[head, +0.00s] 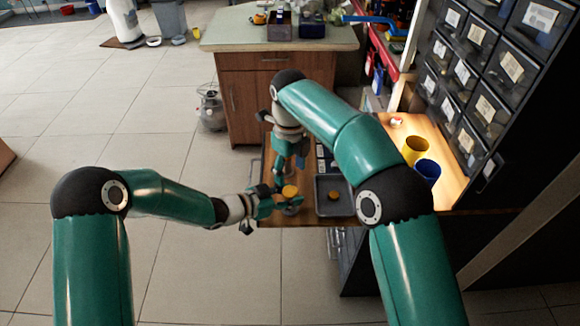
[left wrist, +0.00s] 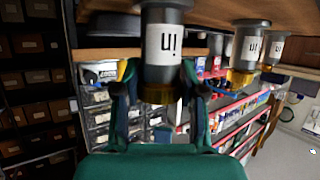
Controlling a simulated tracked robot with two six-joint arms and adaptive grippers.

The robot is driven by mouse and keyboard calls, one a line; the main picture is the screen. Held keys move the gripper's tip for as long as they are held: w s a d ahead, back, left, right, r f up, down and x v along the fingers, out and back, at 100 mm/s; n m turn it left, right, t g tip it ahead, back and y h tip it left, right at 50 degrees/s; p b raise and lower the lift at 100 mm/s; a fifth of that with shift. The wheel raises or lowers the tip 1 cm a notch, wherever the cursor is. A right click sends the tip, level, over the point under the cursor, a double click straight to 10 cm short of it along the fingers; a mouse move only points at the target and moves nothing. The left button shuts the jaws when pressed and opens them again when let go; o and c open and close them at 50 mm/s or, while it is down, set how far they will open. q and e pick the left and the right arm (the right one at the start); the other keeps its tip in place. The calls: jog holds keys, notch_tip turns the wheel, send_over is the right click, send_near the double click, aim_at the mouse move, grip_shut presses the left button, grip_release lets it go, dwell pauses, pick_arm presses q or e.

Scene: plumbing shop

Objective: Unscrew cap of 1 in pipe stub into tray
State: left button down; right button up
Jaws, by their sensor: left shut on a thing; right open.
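A grey pipe stub (left wrist: 165,62) with a white label, partly legible as "in", fills the top middle of the left wrist view, which is upside down. Its yellow cap (left wrist: 157,93) is between the fingers of my left gripper (left wrist: 155,97), which is shut on it. In the head view my left gripper (head: 276,204) is at the bench's near left corner, at an orange-yellow cap (head: 290,191). My right gripper (head: 290,163) is open, just beyond it over the bench. The dark tray (head: 334,211) is to the right, with an orange cap (head: 333,195) lying in it.
Other labelled stubs (left wrist: 246,54) with yellow caps stand to the right in the left wrist view. A yellow cup (head: 416,150) and a blue cup (head: 428,170) stand on the bench (head: 452,172), beside drawer bins (head: 470,85). Open floor lies left.

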aim_at(290, 191)
notch_tip(290, 191, down, 8)
jog(key=shift+r, duration=0.2)
dwell(0.3)
jog(key=c, duration=1.1)
jog(key=o, duration=1.2)
notch_tip(290, 191, up, 8)
jog(key=shift+f, duration=0.1)
jog(key=shift+c, duration=0.5)
jog(key=shift+f, duration=3.9)
